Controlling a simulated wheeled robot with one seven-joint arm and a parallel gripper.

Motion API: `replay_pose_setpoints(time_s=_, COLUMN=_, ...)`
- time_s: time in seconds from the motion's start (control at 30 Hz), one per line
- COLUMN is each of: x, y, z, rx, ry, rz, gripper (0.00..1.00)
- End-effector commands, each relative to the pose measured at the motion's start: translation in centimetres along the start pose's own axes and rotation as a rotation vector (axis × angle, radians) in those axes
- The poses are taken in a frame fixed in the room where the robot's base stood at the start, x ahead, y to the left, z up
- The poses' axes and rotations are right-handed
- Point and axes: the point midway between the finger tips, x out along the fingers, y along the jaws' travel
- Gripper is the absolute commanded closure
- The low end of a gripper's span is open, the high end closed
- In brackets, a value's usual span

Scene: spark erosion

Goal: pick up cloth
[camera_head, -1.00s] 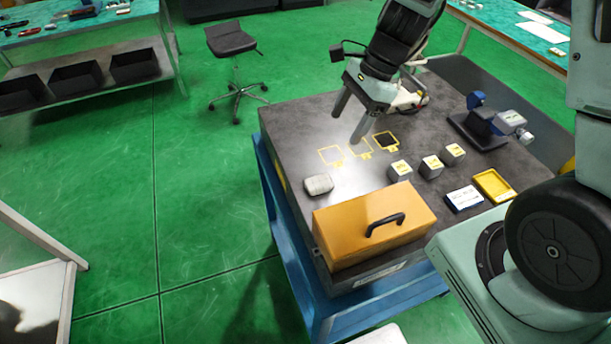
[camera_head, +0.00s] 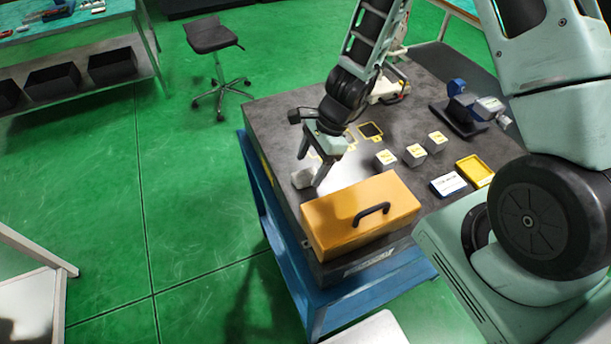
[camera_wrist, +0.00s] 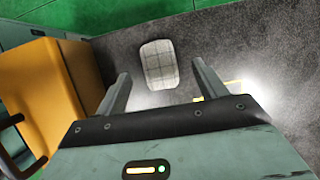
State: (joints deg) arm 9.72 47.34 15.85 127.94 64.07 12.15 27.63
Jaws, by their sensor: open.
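The cloth (camera_head: 302,178) is a small pale grey, folded pad with rounded corners, lying on the dark table top (camera_head: 270,118) near its left edge. In the wrist view the cloth (camera_wrist: 160,64) shows a faint grid pattern and lies ahead of the fingers, in line with the gap between them. My gripper (camera_head: 309,170) is open and empty, low over the table beside the cloth. In the head view one finger partly overlaps the cloth. In the wrist view my gripper (camera_wrist: 160,80) has its fingers spread wider than the cloth.
An orange toolbox (camera_head: 358,215) with a black handle stands close in front of the cloth. Several grey blocks (camera_head: 414,155), a white-and-blue box (camera_head: 448,184) and a yellow tray (camera_head: 475,170) are to the right. Yellow outlined marks (camera_head: 370,131) lie behind.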

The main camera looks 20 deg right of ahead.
Motion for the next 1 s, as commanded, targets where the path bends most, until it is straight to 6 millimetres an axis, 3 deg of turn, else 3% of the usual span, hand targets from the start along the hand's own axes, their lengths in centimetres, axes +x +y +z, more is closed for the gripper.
replay_pose_setpoints(time_s=0.2, x=2.5, y=0.1, z=-0.2, rx=0.002, ry=-0.001, rz=0.002, gripper=0.29)
replay_pose_setpoints(time_s=0.5, x=2.8, y=0.1, z=-0.1, rx=-0.001, ry=0.0, rz=-0.001, gripper=0.29)
replay_pose_setpoints(time_s=0.7, x=2.8, y=0.1, z=-0.1, rx=-0.001, ry=0.0, rz=0.0, gripper=0.77)
replay_pose_setpoints(time_s=1.0, x=2.7, y=0.1, z=-0.1, rx=-0.001, ry=0.0, rz=-0.001, gripper=0.77)
